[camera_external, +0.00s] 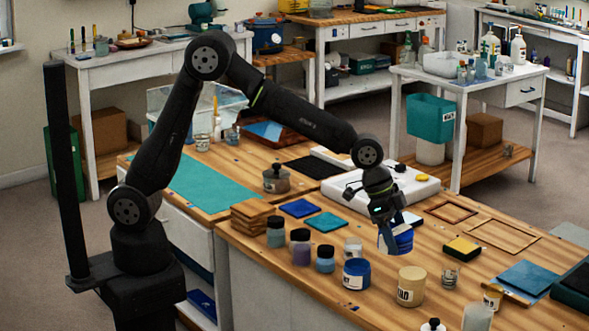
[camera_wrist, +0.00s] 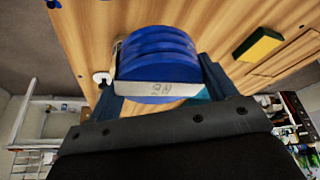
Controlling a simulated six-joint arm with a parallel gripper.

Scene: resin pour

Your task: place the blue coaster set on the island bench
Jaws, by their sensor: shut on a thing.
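The blue coaster set (camera_external: 398,240) is a stack of round blue discs in a pale holder. The bench's wood grain also shows in the wrist view (camera_wrist: 215,30).
Several paint jars (camera_external: 301,247) stand to the left. Wooden frames (camera_external: 503,240) lie at the right.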

